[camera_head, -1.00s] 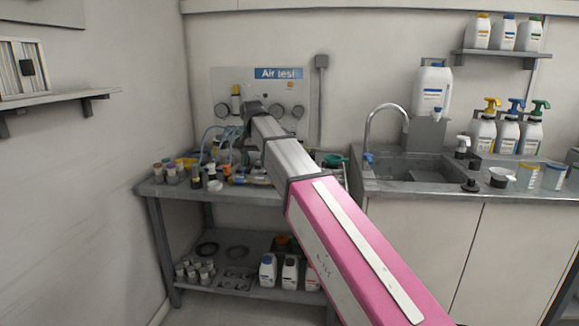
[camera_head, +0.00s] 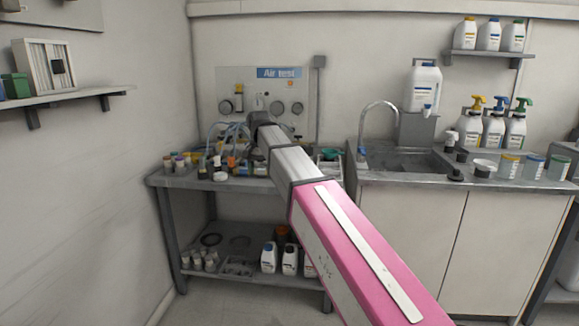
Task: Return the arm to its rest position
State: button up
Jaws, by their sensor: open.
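My arm (camera_head: 345,235) reaches from the bottom right toward the back bench, with a pink-and-white near section and a silver section (camera_head: 292,163) beyond it. Its dark far end (camera_head: 260,120) shows in front of the air test panel (camera_head: 228,88), above the cluttered bench. I cannot make out any gripper fingers; they are hidden behind the arm or lost among the tubes and bottles. Nothing held can be seen.
The grey bench (camera_head: 235,185) carries small bottles and blue tubing, with white bottles (camera_head: 269,257) on its lower shelf. At right is a sink (camera_head: 405,160) with a tall tap (camera_head: 364,125) and pump bottles (camera_head: 494,130). A wall shelf (camera_head: 70,96) is at left.

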jog(key=s+d+f, duration=0.6)
jog(key=d+f, duration=0.4)
jog(key=f, duration=0.2)
jog(key=s+d+f+n, duration=0.1)
jog(key=s+d+f, duration=0.5)
jog(key=d+f, duration=0.3)
jog(key=s+d+f, duration=0.6)
jog(key=d+f, duration=0.4)
jog(key=f, duration=0.6)
jog(key=shift+s+d+n, duration=0.25)
jog(key=shift+d+n, duration=0.05)
